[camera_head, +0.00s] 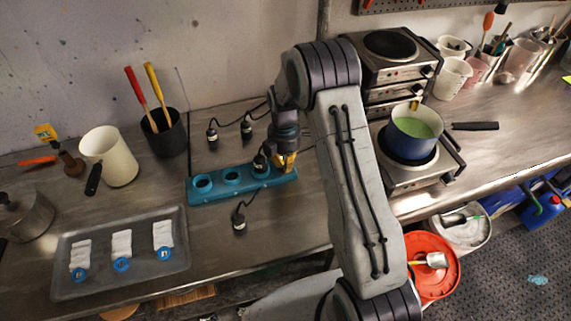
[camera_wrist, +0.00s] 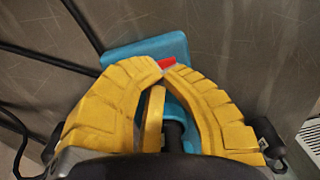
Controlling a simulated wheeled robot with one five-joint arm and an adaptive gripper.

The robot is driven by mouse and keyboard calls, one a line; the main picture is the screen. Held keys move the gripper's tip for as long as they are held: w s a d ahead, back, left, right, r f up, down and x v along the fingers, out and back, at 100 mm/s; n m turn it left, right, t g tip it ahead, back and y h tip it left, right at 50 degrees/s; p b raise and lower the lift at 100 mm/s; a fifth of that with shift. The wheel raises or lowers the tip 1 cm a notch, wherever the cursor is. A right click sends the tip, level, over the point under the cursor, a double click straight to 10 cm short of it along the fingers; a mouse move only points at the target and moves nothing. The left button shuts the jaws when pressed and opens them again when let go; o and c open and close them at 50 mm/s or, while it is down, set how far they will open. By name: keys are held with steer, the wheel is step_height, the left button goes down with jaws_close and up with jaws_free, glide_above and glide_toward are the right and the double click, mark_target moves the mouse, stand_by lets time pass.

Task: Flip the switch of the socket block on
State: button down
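The teal socket block (camera_head: 216,192) lies on the metal bench, and its end also shows in the wrist view (camera_wrist: 150,48). It has two empty round sockets on the left and a black plug (camera_head: 260,162) in a socket toward the right. The red switch (camera_wrist: 166,62) shows at the fingertips, partly hidden by them; I cannot tell whether they touch it or which way it is tipped. My gripper (camera_head: 287,163) is over the block's right end, pointing down. Its yellow fingers (camera_wrist: 165,69) come together at the tips, with no object seen held.
Loose black plugs (camera_head: 239,222) with cords lie before and behind the block. A tray (camera_head: 95,286) with white strips is at front left. A black holder (camera_head: 165,138) and white pitcher (camera_head: 112,158) stand left. Hot plates with a blue pot (camera_head: 410,143) are right.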

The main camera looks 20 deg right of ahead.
steer(key=shift+w, duration=0.6)
steer(key=shift+r, duration=0.1)
step_height(320, 180, up, 12)
steer(key=shift+w, duration=0.15)
stand_by(0.4)
stand_by(0.6)
